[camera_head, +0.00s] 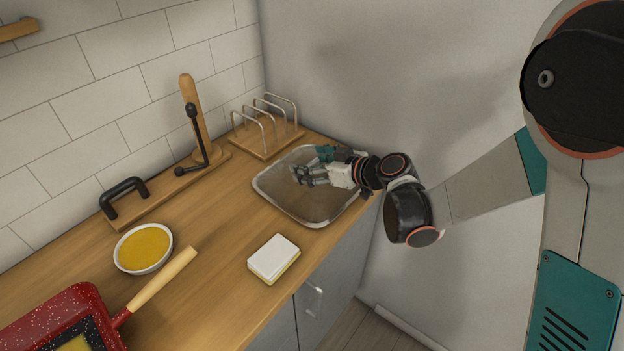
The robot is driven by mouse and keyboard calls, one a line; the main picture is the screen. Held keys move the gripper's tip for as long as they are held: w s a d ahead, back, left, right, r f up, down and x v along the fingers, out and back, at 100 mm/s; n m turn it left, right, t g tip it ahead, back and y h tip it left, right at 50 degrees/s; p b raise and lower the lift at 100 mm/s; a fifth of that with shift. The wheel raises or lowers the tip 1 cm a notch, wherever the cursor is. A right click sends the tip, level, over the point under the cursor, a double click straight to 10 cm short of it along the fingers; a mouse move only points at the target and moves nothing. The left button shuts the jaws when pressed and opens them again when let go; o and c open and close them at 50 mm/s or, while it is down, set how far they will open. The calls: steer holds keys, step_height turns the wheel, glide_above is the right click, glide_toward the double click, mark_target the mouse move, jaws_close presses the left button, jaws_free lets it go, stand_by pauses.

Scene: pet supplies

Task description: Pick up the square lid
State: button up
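The square lid (286,206) looks like a clear, rounded-square glass piece with a pale rim. It lies on the wooden counter near its right end. My gripper (303,175) reaches in from the right and is over the middle of the lid. Its grey fingers point left. I cannot tell whether they touch the lid or how far apart they are. My gripper and wrist hide part of the lid's far right side.
A wooden rack with metal loops (266,138) stands just behind the lid. A sponge (274,258) lies in front. A bowl of yellow contents (143,248), a red pan (62,318) and a wooden stand with black handles (170,188) are left. A wall bounds the right end.

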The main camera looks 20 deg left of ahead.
steer(key=shift+s, duration=0.1)
jaws_close()
steer(key=shift+r, duration=0.2)
